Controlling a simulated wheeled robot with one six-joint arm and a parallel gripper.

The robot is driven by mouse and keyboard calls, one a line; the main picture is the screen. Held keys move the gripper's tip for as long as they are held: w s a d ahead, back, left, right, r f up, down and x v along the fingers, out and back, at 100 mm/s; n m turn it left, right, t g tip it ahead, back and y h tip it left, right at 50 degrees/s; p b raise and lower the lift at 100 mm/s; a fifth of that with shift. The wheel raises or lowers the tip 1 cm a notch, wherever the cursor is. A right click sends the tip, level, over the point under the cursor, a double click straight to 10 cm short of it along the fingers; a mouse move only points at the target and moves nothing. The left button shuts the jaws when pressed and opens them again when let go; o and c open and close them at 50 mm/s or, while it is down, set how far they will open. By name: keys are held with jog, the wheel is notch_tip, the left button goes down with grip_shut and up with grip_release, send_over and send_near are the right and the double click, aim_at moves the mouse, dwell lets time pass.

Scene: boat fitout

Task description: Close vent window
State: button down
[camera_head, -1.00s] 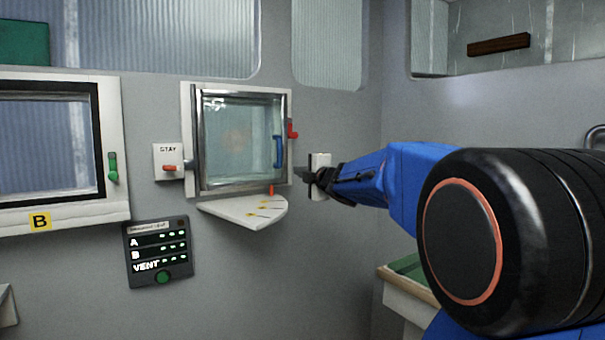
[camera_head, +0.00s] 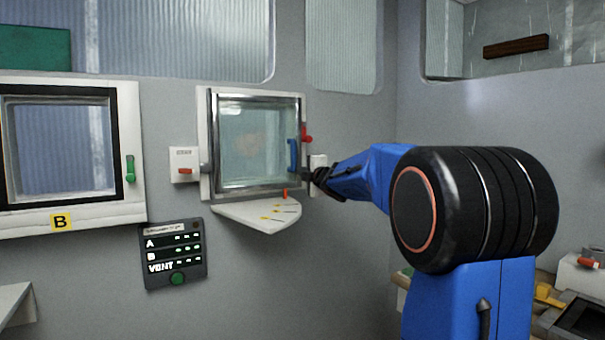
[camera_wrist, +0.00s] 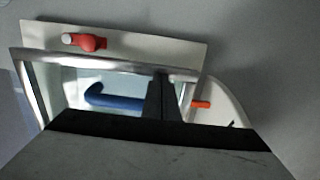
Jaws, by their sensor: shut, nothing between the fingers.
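The vent window (camera_head: 258,142) is a metal-framed glass pane in a white surround on the wall. Its pane looks slightly swung out from the surround, though the gap is hard to judge. A blue handle (camera_head: 292,155) is on its right side, and a red latch (camera_head: 307,136) is on the surround to the right. My gripper (camera_head: 309,174) is shut and empty at the pane's lower right edge. The wrist view shows my dark fingers (camera_wrist: 160,98) against the metal frame (camera_wrist: 110,63) beside the blue handle (camera_wrist: 112,100), with the red latch (camera_wrist: 88,42) beyond. Contact cannot be told.
An indicator panel (camera_head: 175,254) hangs below left. Window B (camera_head: 62,150) is further left.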

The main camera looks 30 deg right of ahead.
jog(key=w, duration=0.3)
jog(key=shift+w+d, duration=0.25)
jog(key=shift+w, duration=0.05)
jog(key=shift+r, duration=0.2)
